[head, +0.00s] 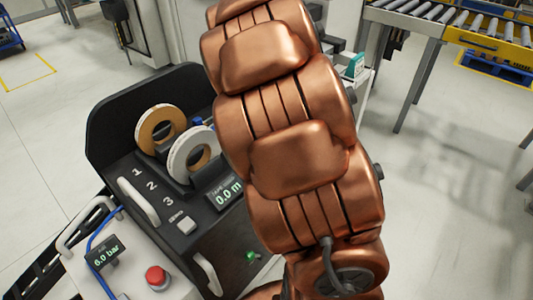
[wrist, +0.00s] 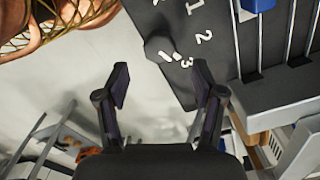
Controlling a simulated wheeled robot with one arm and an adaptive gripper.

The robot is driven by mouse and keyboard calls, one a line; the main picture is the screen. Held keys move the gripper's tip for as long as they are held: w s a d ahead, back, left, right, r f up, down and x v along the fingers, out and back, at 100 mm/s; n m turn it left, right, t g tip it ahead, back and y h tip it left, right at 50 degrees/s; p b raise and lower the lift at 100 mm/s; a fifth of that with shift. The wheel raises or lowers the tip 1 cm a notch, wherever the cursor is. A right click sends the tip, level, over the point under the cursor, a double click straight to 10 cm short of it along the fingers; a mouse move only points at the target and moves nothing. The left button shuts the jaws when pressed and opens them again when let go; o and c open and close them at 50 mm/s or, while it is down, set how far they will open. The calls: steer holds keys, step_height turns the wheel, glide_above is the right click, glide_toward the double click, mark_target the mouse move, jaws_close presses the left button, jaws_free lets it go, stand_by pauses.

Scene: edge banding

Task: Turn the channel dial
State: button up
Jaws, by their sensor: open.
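The channel dial (wrist: 158,47) is a dark knob with a white mark, at the edge of a dark panel (wrist: 178,85) in the wrist view. White numerals 1, 2 and 3 stand beside it, and the mark lies near the 3. My gripper (wrist: 160,80) is open and empty, its two dark fingers apart. In the picture the dial shows between and above the fingertips; I see no contact. In the head view the numerals (head: 152,186) show on the black machine, and my copper arm hides my gripper. I cannot make out the dial there.
Two tape rolls (head: 192,150) sit on the machine. A display (head: 224,192), a ZERO button (head: 182,222), a pale handle (head: 139,203) and a red button (head: 157,277) are nearby. A roller conveyor (head: 440,22) stands at the back right. The floor between is open.

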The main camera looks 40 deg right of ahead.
step_height(320, 180, up, 6)
steer(key=shift+r, duration=0.2)
stand_by(0.7)
